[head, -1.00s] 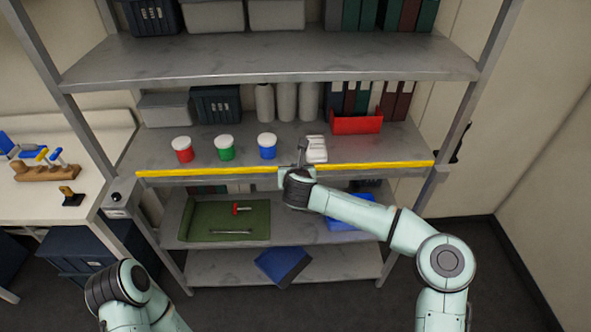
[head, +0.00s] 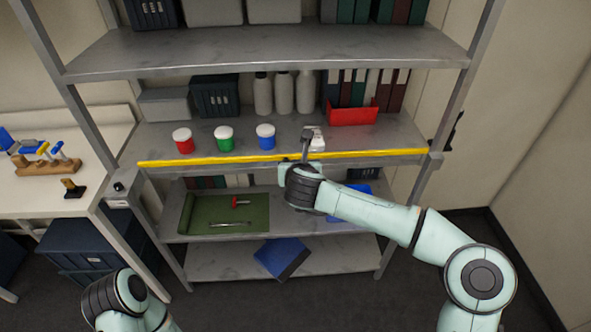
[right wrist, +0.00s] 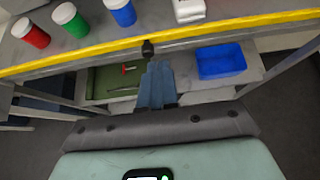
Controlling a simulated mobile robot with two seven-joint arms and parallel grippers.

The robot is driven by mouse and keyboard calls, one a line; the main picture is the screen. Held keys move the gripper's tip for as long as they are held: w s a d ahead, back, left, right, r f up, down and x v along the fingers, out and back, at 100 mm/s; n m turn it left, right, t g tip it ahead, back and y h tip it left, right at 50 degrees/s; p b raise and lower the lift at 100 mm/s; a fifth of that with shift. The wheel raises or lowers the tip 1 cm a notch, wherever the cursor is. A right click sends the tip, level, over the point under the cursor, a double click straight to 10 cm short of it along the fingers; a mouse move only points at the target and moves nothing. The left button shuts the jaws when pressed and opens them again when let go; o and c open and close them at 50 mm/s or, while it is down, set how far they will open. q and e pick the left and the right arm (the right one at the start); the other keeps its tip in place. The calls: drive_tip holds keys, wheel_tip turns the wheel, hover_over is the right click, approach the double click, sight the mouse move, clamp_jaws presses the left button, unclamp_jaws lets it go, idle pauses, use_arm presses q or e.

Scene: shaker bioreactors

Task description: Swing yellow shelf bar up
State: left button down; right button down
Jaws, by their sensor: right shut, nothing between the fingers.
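The yellow shelf bar (head: 220,160) lies level along the front edge of the middle shelf, between the two front posts. In the right wrist view the bar (right wrist: 90,54) crosses the upper part of the picture. My right gripper (head: 306,136) is shut and empty, in front of the middle of the bar, its tip overlapping the bar in the head view. My left gripper's fingers are not visible; only my left arm shows at lower left.
Red (head: 182,140), green (head: 224,138) and blue (head: 265,137) white-lidded jars stand behind the bar, with a white item (head: 317,140) and red bin (head: 353,113). Below are a green tray (head: 190,222) and blue bin (right wrist: 222,62). A bench (head: 62,205) stands left.

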drive_tip(key=v, duration=0.2)
drive_tip(key=shift+s+r, duration=0.1)
drive_tip(key=shift+r, duration=0.25)
drive_tip(key=shift+a, duration=0.1)
drive_tip(key=s+d+f+n+g+y, duration=0.1)
drive_tip(key=s+f+n, duration=0.2)
drive_tip(key=f+n, duration=0.55)
drive_tip(key=s+d+f+n+g, duration=0.1)
drive_tip(key=s+f+n, duration=0.2)
drive_tip(key=f, duration=1)
drive_tip(key=s+d+f+n+g+y, duration=0.1)
drive_tip(key=s+f+n, duration=0.2)
drive_tip(key=f+n, duration=0.55)
drive_tip(key=s+d+f+n+g+y, duration=0.1)
drive_tip(key=s+f+n+g, duration=0.15)
drive_tip(key=s+f, duration=0.5)
drive_tip(key=s+d+f+n+g, duration=0.2)
drive_tip(key=s+f+n, duration=0.1)
drive_tip(key=s+f, duration=0.45)
drive_tip(key=s+d+f+n+g, duration=0.2)
drive_tip(key=s+n, duration=0.4)
drive_tip(key=s, duration=1.1)
drive_tip(key=f+g, duration=0.1)
drive_tip(key=g, duration=0.1)
drive_tip(key=shift+s+g+y, duration=0.2)
drive_tip(key=shift+g+y, duration=0.15)
drive_tip(key=shift+y, duration=0.05)
drive_tip(key=shift+d+n, duration=0.1)
drive_tip(key=shift+n, duration=0.15)
